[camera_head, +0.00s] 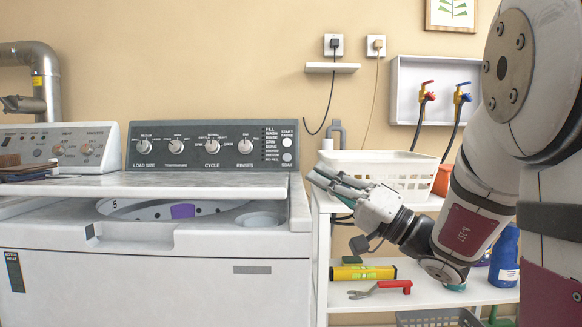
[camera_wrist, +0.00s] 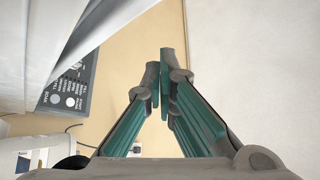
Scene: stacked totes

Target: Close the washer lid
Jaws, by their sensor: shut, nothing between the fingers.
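The white washer (camera_head: 150,285) stands at the left in the head view. Its lid (camera_head: 150,186) shows almost edge-on below the control panel, as a wide pale slab. It is partly open: a gap below its front edge shows the tub opening (camera_head: 180,211) with a purple patch. My gripper (camera_head: 322,180) is just right of the washer's right edge, at about lid height, pointing left. It looks apart from the lid. In the wrist view the green-padded fingers (camera_wrist: 162,85) are shut and empty. Pale panels flank them there; I cannot tell which is the lid.
A white shelf unit (camera_head: 321,270) stands right of the washer, with a white basket (camera_head: 385,165) behind my gripper. A yellow level (camera_head: 363,272) and red-handled tool (camera_head: 380,289) lie on its lower shelf.

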